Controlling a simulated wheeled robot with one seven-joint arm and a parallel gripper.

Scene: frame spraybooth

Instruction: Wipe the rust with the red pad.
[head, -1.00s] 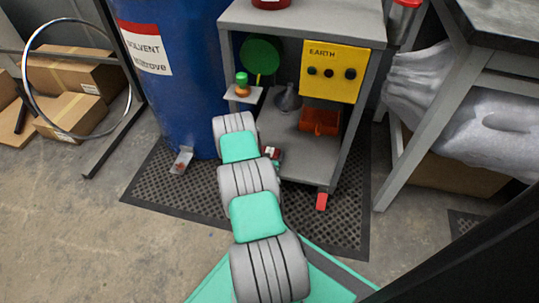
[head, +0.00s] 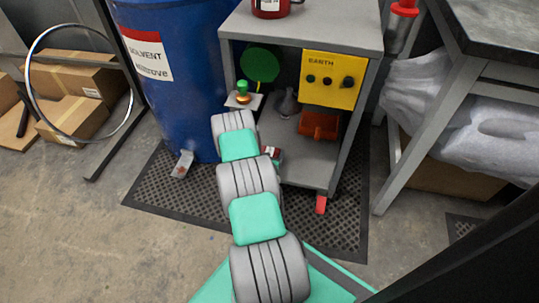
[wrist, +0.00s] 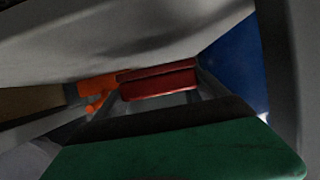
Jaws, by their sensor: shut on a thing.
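The red pad (wrist: 160,80) is a flat red block in the middle of the wrist view, held at the tips of my gripper (wrist: 158,92). The dark grey fingers run up to it from both sides. In the head view my arm hides most of the gripper. A small red and white patch (head: 275,153) shows beside the arm's far end, in front of the cart, and may be the pad. I cannot pick out the rust in either view.
A grey cart (head: 340,40) stands ahead, with a yellow EARTH box (head: 333,80), an orange bin (head: 318,126) and a funnel (head: 287,103). A blue solvent drum (head: 185,110) stands left of it. A workbench (head: 500,35) is at right. Open concrete floor lies front left.

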